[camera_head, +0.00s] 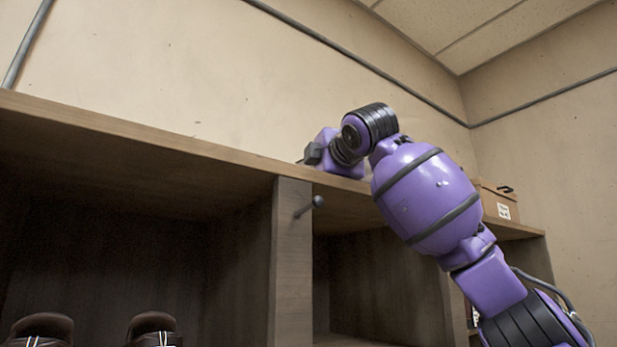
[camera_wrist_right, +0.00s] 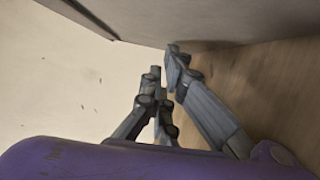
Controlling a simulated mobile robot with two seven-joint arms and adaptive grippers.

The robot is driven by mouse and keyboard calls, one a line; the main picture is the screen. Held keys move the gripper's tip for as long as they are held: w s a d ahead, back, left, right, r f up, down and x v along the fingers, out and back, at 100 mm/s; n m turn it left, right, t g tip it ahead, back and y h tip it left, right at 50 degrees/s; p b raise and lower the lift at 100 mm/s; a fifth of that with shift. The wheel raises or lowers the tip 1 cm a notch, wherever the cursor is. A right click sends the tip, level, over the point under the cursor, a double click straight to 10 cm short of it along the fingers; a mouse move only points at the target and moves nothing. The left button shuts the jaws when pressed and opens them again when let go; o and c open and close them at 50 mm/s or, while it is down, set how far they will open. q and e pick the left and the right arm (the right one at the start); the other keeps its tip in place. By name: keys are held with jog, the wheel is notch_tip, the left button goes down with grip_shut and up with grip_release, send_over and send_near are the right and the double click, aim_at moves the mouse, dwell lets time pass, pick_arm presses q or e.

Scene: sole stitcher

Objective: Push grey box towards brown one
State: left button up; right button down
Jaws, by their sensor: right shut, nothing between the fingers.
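The brown box (camera_head: 499,203), with a dark handle and a white label, sits on top of the shelf unit at the right, partly hidden behind my right arm. My right gripper (camera_head: 306,160) is small and partly hidden at the shelf's top edge, left of the brown box. In the right wrist view the right gripper (camera_wrist_right: 163,72) is shut and empty. A large grey surface, seemingly the grey box (camera_wrist_right: 230,20), fills the top of that view close to the fingertips. I cannot tell whether they touch. The grey box cannot be made out in the head view. My left gripper is not in view.
The wooden shelf unit (camera_head: 150,142) has a flat top along the beige wall (camera_head: 200,70). Its top surface (camera_wrist_right: 270,85) shows in the right wrist view. A round knob (camera_head: 317,201) sticks out from the divider. Brown shoes (camera_head: 152,325) are in the left compartment below.

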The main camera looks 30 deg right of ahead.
jog(key=shift+w+a, duration=0.1)
jog(key=shift+w, duration=0.15)
jog(key=d, duration=1.8)
jog(key=shift+w, duration=0.15)
jog(key=shift+a, duration=0.1)
